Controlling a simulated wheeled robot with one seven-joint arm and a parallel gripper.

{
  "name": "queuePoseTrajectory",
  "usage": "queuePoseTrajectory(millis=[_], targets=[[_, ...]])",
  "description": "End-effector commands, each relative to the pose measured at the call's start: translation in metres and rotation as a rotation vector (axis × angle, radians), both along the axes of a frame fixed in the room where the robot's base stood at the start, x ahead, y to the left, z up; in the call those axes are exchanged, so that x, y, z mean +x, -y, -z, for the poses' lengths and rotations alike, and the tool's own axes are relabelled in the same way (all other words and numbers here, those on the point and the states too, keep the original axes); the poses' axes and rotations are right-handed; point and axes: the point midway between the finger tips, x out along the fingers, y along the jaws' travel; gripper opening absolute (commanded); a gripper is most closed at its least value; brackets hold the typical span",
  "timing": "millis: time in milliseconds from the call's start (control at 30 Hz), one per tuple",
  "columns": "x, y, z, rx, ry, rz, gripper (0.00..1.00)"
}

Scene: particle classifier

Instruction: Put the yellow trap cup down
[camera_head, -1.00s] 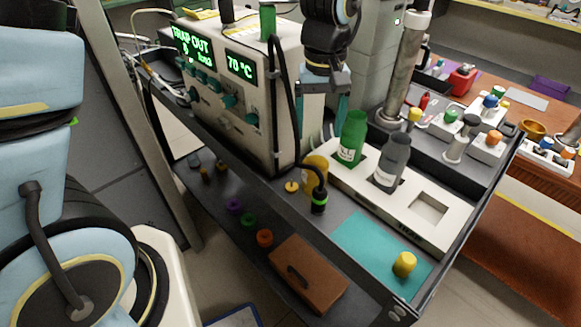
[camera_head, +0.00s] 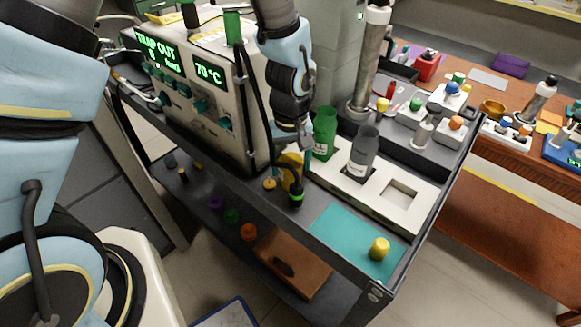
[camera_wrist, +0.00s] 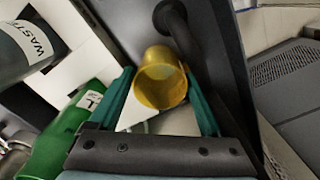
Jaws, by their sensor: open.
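The yellow trap cup (camera_head: 291,171) stands on the cart near its front edge, beside the white rack, partly hidden by a black hose and my gripper. In the wrist view the cup (camera_wrist: 160,80) shows its round end between my two teal fingers. My gripper (camera_head: 291,152) is open, with its fingers on either side of the cup's upper part. I cannot tell whether either finger touches it. The instrument (camera_head: 200,85) stands just left of the cup; its display reads TRAP OUT and 70 °C.
The white rack (camera_head: 375,202) holds a green bottle (camera_head: 324,132) and a grey waste bottle (camera_head: 363,152), close to my gripper's right. The black hose ends in a green-ringed tip (camera_head: 296,197) before the cup. A teal mat (camera_head: 345,240) carries a small yellow piece (camera_head: 380,248).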

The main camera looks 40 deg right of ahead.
Motion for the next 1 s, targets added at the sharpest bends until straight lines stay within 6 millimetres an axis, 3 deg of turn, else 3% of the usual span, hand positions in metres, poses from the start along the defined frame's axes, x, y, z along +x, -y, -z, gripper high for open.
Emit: queuePoseTrajectory(millis=[133, 400, 1000], targets=[[0.0002, 0.0, 0.0102, 0.0, 0.0, 0.0, 0.81], [0.0006, 0.0002, 0.0125, -0.002, 0.002, -0.001, 0.8], [0.0006, 0.0002, 0.0121, -0.001, 0.001, -0.001, 0.13]])
